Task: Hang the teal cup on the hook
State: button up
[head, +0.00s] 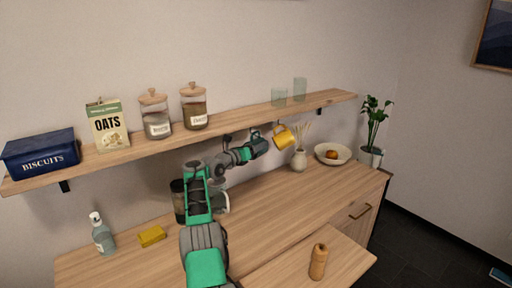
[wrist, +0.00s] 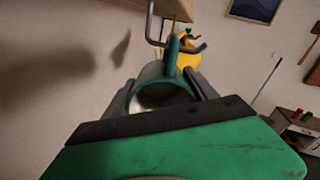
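The teal cup (wrist: 150,78) is between the two fingers of my gripper (wrist: 163,100) in the wrist view, with its handle (wrist: 173,48) pointing up. A grey metal hook (wrist: 150,28) under the shelf overlaps the handle in that view. I cannot tell whether the hook passes through the handle or only beside it. In the head view my gripper (head: 246,153) holds the cup (head: 260,142) just below the shelf's front edge, left of a yellow mug (head: 285,137). The hook is too small to make out in the head view.
The wall shelf (head: 235,122) bears a biscuit tin (head: 42,154), an oats box (head: 108,126), two jars and two glasses. The yellow mug also shows behind the cup in the wrist view (wrist: 188,61). The counter (head: 265,205) below holds a vase (head: 299,160) and a bowl (head: 333,153).

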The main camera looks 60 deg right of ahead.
jog(key=o, duration=0.5)
jog(key=shift+f, duration=0.1)
